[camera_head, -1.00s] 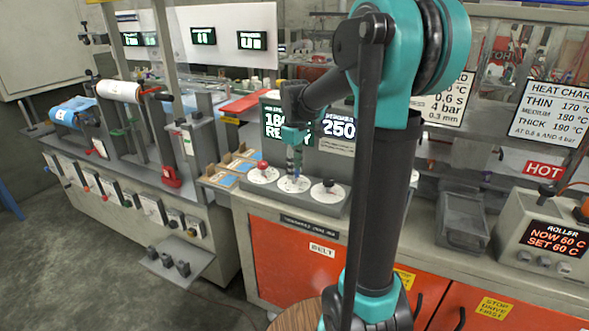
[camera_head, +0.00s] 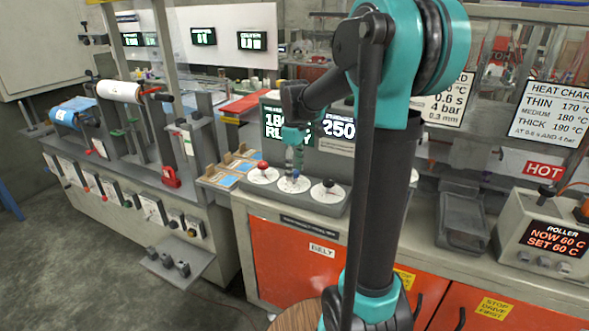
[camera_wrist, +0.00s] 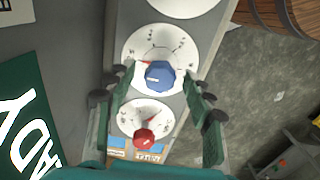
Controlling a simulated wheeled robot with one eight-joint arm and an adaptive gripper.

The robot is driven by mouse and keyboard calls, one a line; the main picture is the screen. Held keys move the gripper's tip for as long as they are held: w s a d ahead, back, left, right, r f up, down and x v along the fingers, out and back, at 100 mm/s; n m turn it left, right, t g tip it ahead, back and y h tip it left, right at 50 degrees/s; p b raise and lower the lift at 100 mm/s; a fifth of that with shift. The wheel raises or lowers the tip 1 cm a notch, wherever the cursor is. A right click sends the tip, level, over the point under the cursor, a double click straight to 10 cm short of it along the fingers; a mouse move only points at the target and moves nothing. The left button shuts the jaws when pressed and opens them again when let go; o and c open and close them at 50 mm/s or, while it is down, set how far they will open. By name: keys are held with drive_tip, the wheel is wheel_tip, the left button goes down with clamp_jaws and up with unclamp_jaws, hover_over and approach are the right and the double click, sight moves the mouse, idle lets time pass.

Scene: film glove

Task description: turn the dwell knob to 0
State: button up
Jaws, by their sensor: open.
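Three round white dials sit in a row on a grey console (camera_head: 335,208), with a red knob (camera_head: 262,166), a blue knob (camera_head: 295,175) and a black knob (camera_head: 328,183). I cannot read which is labelled dwell. In the wrist view my gripper (camera_wrist: 155,80) is open, its fingers on either side of the blue knob (camera_wrist: 160,75); contact cannot be told. The red knob (camera_wrist: 144,138) lies below it there, and the third dial (camera_wrist: 185,4) is cut off at the top. In the head view my gripper (camera_head: 294,160) is above the middle dial.
Screens (camera_head: 284,122) stand behind the dials, partly covered by my arm. A roller machine (camera_head: 118,92) is to the left. Orange cabinet doors (camera_head: 290,262) are below.

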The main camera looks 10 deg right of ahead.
sight(295, 171)
wheel_tip(295, 171, up, 12)
idle(0.6)
